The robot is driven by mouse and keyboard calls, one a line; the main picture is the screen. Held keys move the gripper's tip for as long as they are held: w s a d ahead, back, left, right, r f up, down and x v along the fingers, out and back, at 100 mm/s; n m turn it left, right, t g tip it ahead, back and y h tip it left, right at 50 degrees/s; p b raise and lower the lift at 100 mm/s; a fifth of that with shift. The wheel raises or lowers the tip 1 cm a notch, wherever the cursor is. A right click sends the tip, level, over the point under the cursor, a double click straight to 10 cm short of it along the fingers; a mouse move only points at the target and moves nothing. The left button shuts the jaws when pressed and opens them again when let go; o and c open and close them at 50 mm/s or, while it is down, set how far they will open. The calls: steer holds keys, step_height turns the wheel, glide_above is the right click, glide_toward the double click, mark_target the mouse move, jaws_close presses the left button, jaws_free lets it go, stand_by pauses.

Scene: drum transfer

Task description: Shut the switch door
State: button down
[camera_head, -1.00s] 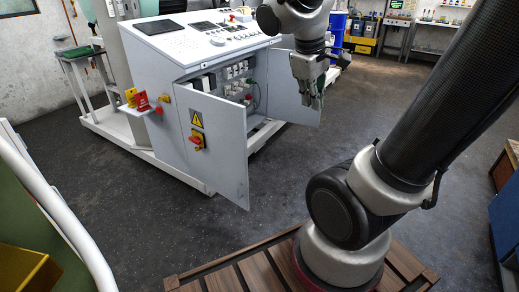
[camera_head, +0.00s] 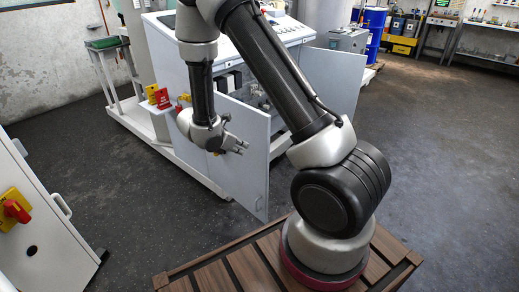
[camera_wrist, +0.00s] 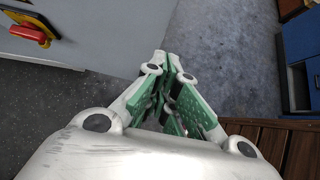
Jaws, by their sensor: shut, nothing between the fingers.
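The switch door (camera_head: 240,182) is the light grey left door of the control cabinet (camera_head: 172,70). It stands swung open, its free edge toward me. My gripper (camera_head: 240,147) is shut and empty, in front of this door in the head view; whether it touches cannot be told. My gripper and wrist hide most of the door's switch. In the wrist view the red and yellow switch (camera_wrist: 30,33) shows on a grey panel at the upper left. My closed fingers (camera_wrist: 165,62) point past that panel's edge, over the dark floor.
The cabinet's right door (camera_head: 335,80) is also open. A grey box with a red switch (camera_head: 28,220) stands at the far left. A blue cabinet (camera_wrist: 302,65) shows in the wrist view. Floor right of the doors is clear.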

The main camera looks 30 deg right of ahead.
glide_toward(266, 151)
step_height(266, 151, down, 3)
steer(key=a, duration=0.1)
steer(key=shift+w+d+f, duration=0.15)
steer(key=shift+w+d, duration=0.05)
steer(key=shift+d, duration=0.8)
steer(key=shift+w+d+f, duration=0.1)
steer(key=shift+w+d, duration=0.1)
steer(key=shift+d, duration=0.8)
steer(key=shift+d, duration=0.1)
